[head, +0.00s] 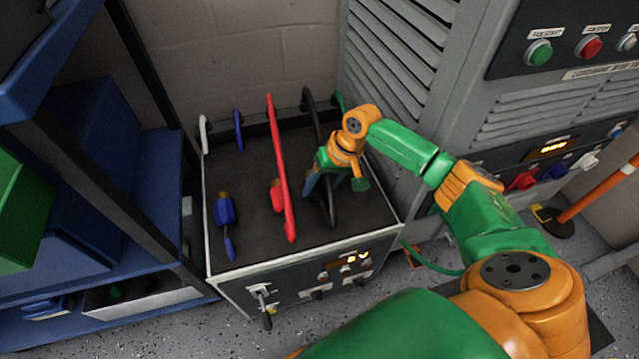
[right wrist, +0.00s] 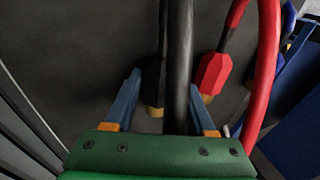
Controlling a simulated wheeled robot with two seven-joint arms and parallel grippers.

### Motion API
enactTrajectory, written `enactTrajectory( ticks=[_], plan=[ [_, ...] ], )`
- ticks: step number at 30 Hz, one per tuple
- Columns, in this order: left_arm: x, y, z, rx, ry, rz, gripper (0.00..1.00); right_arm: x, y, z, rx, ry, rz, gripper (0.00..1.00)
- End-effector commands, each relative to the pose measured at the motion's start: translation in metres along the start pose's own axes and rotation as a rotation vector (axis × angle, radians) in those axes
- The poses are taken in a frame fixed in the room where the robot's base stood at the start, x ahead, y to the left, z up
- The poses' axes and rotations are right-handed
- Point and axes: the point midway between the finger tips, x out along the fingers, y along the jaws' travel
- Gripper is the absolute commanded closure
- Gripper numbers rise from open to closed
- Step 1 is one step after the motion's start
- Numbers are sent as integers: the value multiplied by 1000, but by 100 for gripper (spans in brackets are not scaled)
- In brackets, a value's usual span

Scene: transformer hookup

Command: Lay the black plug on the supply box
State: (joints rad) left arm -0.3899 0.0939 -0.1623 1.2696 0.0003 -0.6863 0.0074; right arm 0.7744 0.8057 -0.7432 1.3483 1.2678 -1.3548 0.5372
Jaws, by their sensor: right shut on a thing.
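The supply box (head: 250,165) has a dark flat top with a pale rim and stands in the middle of the head view. My right gripper (head: 322,190) is low over the right part of this top. In the right wrist view its blue fingers are shut on the black plug (right wrist: 155,88), which has a brass tip. The black cable (right wrist: 180,50) passes in front of it. In the head view the black cable (head: 317,115) arches from the box's back edge; the plug is mostly hidden by the gripper. I cannot tell whether the plug touches the top. My left gripper is out of view.
A red plug (head: 277,195) with a stiff red cable (head: 281,165) lies just left of my right gripper. A blue plug (head: 225,209) lies farther left. A louvred grey cabinet (head: 395,55) stands close on the right, a blue shelf rack (head: 160,180) on the left.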

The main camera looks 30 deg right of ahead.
Motion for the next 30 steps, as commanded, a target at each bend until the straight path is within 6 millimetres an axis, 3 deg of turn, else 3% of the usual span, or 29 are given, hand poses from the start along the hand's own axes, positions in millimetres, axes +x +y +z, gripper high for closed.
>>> enactTrajectory(
  ticks=[4,5,9,22,30],
  plan=[
    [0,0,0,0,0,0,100,0,0,0,0,0,0,100],
    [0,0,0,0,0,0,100,0,0,0,0,0,0,42],
    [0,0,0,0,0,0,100,0,0,0,0,-1,1,10],
    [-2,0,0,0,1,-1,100,-2,2,1,2,-3,7,10],
    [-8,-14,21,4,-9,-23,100,-60,-3,0,-2,4,3,10]
  ],
)
